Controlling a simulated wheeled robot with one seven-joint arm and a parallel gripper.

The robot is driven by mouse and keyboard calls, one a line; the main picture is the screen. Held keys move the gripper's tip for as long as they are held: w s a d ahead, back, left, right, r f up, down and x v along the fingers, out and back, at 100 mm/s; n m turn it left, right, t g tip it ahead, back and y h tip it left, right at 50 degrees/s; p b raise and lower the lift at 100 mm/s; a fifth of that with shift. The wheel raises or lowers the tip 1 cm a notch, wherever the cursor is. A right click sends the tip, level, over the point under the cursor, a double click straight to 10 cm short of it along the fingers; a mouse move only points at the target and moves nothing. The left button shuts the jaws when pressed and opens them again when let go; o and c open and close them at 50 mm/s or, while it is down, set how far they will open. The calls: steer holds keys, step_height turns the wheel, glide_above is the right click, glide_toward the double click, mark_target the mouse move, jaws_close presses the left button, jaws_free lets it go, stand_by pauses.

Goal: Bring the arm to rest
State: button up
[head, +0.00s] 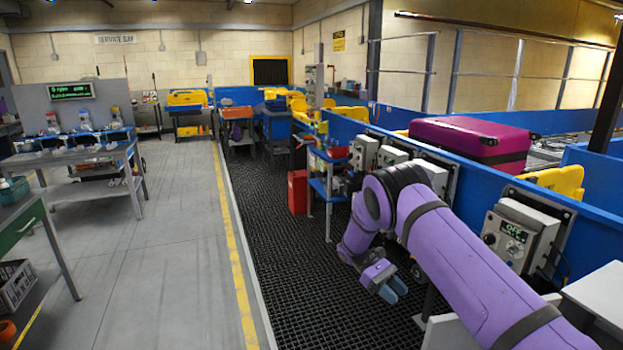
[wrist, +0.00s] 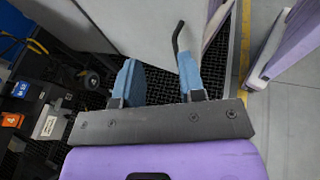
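My purple arm reaches out from the lower right in the head view, bent at the elbow, with my gripper (head: 391,289) hanging low over the black mat. In the wrist view my gripper (wrist: 160,82) shows two blue fingers set apart with a clear gap between them. Nothing is held between the fingers. A thin dark bent rod shows just beyond the right finger; I cannot tell what it belongs to.
The blue conveyor wall (head: 590,222) with grey control boxes (head: 520,228) runs along the right. A magenta suitcase (head: 470,142) lies on the conveyor. A red bin (head: 297,192) stands on the black mat (head: 300,300). A grey workbench (head: 75,150) stands left; the grey floor between is clear.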

steer(key=s+d+r+m+t+y, duration=0.1)
steer(key=s+d+r+t+y, duration=0.15)
steer(key=r, duration=0.75)
steer(key=s+d+r+m+t+y, duration=0.15)
steer(key=s+r, duration=0.25)
steer(key=r, duration=0.7)
steer(key=s+d+r+m+t+y, duration=0.1)
steer(key=s+r+t+y, duration=0.15)
steer(key=r, duration=0.75)
steer(key=s+d+r+m+t+y, duration=0.1)
steer(key=s+r+t, duration=0.1)
steer(key=s+r, duration=0.35)
steer(key=s+d+r+m+t+y, duration=0.1)
steer(key=s+r+t, duration=0.2)
steer(key=s, duration=0.5)
steer(key=s+r+m+t, duration=0.1)
steer(key=s+t, duration=0.4)
steer(key=s, duration=0.9)
steer(key=shift+s+m+y, duration=0.25)
steer(key=shift+m+y, duration=0.1)
steer(key=shift+a, duration=0.1)
